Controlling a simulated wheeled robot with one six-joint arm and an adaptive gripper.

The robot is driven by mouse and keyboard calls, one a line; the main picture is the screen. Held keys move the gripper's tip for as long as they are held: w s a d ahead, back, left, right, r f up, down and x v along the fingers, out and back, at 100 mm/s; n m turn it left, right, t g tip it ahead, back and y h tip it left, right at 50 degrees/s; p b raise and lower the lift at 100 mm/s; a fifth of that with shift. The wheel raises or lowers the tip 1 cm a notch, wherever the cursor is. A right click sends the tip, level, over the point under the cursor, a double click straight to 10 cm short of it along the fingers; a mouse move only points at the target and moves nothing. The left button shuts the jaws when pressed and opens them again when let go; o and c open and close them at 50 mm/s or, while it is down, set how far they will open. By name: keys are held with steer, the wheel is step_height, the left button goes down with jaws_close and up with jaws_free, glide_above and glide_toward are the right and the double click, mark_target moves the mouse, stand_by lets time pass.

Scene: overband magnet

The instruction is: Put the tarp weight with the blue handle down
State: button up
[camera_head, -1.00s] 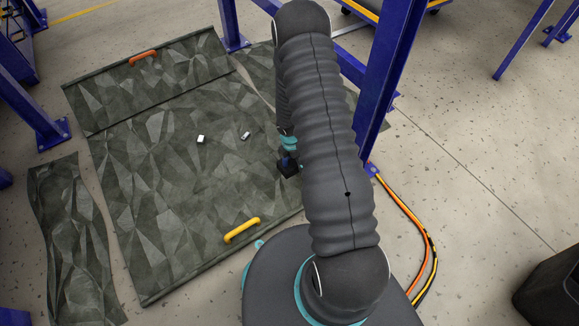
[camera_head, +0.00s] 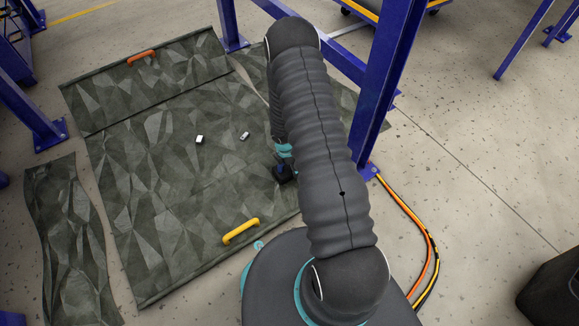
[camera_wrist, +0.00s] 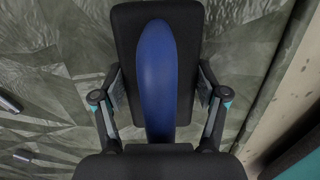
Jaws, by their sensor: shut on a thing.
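The tarp weight (camera_wrist: 188,18) is a dark block with a long blue handle (camera_wrist: 156,75). In the wrist view my gripper (camera_wrist: 161,90) has a finger on each side of the handle and is shut on it. Beneath the weight is the grey-green faceted tarp (camera_head: 165,190). In the head view my arm hides most of the gripper, and only a small dark part of the weight (camera_head: 284,174) shows near the tarp's right side. I cannot tell whether the weight touches the tarp.
An orange handle (camera_head: 142,56) lies at the tarp's far edge and a yellow handle (camera_head: 241,231) at its near edge. Two small pale pieces lie on the tarp (camera_head: 199,139) (camera_head: 245,135). A blue post (camera_head: 385,90) and orange and black cables (camera_head: 425,235) are to the right.

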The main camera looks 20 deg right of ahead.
steer(key=shift+f, duration=0.1)
steer(key=o, duration=1.8)
